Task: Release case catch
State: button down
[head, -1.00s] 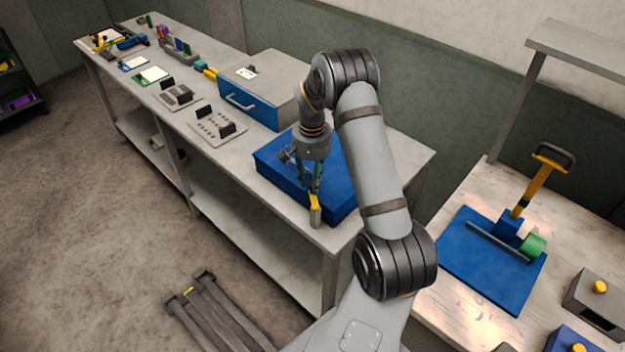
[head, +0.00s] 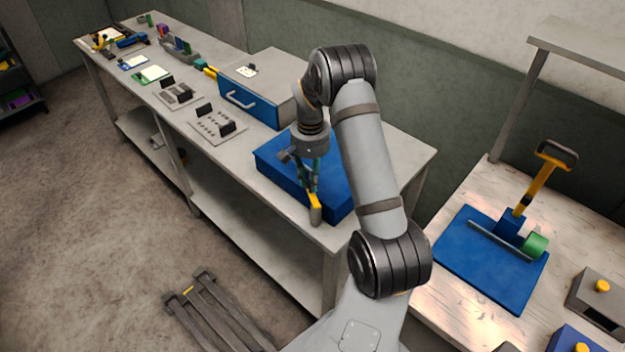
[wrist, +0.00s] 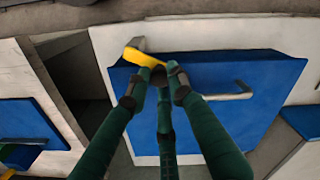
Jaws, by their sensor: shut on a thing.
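The blue case (head: 280,182) lies on the long grey bench near its front right corner. Its yellow and grey catch (head: 315,207) is at the case's near corner. In the wrist view the case (wrist: 270,75) fills the middle, with a silver handle (wrist: 228,94) on its blue face. The yellow part of the catch (wrist: 142,58) slants down to my fingertips. My gripper (head: 313,192) is at the catch, its dark green fingers shut on the yellow part. The fingertips (wrist: 160,82) partly hide the catch's end.
A larger grey and blue drawer box (head: 262,92) stands behind the case on the bench. Panels with black blocks (head: 217,125) lie farther left. To the right, a wooden table (head: 455,300) holds a blue plate (head: 475,270) with a yellow lever.

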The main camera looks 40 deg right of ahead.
jog(key=n, duration=0.1)
jog(key=a+n+b, duration=0.1)
jog(key=n, duration=0.1)
jog(key=shift+w+a+f+b, duration=0.1)
jog(key=shift+w+a+b, duration=0.05)
jog(key=shift+b, duration=0.15)
jog(key=shift+a+n+b, duration=0.45)
jog(key=shift+a+n, duration=0.1)
jog(key=shift+n, duration=0.75)
jog(key=c, duration=1.5)
grip_release()
jog(key=shift+c, duration=0.2)
notch_tip(320, 180, up, 12)
